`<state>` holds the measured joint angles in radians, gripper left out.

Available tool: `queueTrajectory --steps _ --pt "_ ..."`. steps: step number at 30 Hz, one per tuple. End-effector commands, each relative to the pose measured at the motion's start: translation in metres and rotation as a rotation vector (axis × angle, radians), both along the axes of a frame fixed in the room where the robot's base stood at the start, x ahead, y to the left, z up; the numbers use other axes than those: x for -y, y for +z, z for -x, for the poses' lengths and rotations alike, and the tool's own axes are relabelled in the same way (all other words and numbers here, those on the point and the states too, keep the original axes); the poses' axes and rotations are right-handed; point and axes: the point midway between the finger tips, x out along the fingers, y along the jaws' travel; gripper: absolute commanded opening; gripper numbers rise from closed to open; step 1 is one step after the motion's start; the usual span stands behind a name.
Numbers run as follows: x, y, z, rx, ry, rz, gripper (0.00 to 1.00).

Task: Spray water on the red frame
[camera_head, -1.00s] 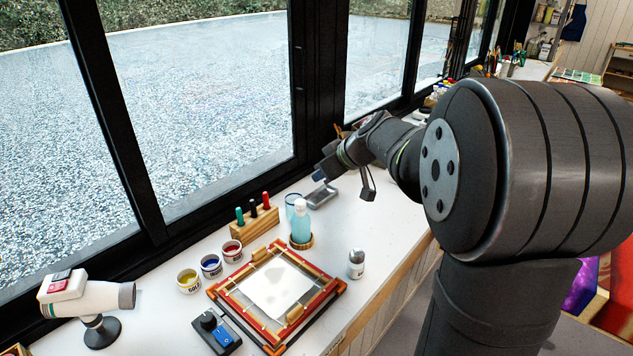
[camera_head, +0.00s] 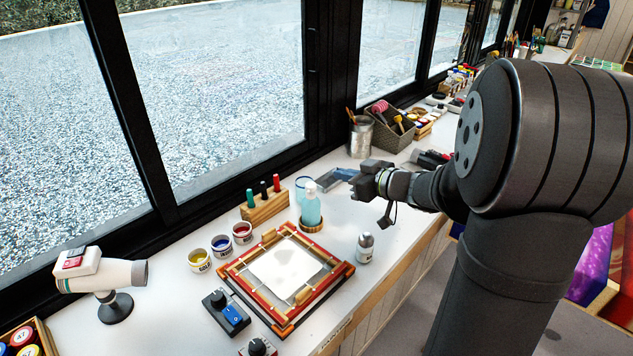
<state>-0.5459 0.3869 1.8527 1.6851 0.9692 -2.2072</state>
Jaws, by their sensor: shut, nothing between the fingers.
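The red frame (camera_head: 324,304) lies flat on the white worktop, with white cloth (camera_head: 285,268) stretched inside it. A small white bottle with a grey cap (camera_head: 365,249) stands right of the frame.
Yellow (camera_head: 199,261), blue (camera_head: 221,246) and red (camera_head: 242,234) paint pots and a wooden marker holder (camera_head: 265,208) stand left of the bottle. A dryer (camera_head: 103,275) and control box (camera_head: 227,313) are at left. Windows line the back.

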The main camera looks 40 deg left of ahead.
Motion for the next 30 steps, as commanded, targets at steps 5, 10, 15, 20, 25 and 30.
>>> queueTrajectory --steps 5,10,15,20,25,30 --pt "0.0 0.0 0.0 0.0 0.0 0.0 0.0" --pt "-0.003 -0.001 0.0 -0.001 0.002 0.001 0.0" --pt "-0.022 -0.007 0.001 -0.002 0.005 0.001 0.0" --pt "-0.055 -0.017 0.001 -0.003 0.005 0.003 0.0" --pt "-0.09 -0.027 0.001 -0.001 0.005 0.002 0.0" --pt "-0.096 -0.05 0.0 -0.005 0.0 0.005 0.0"
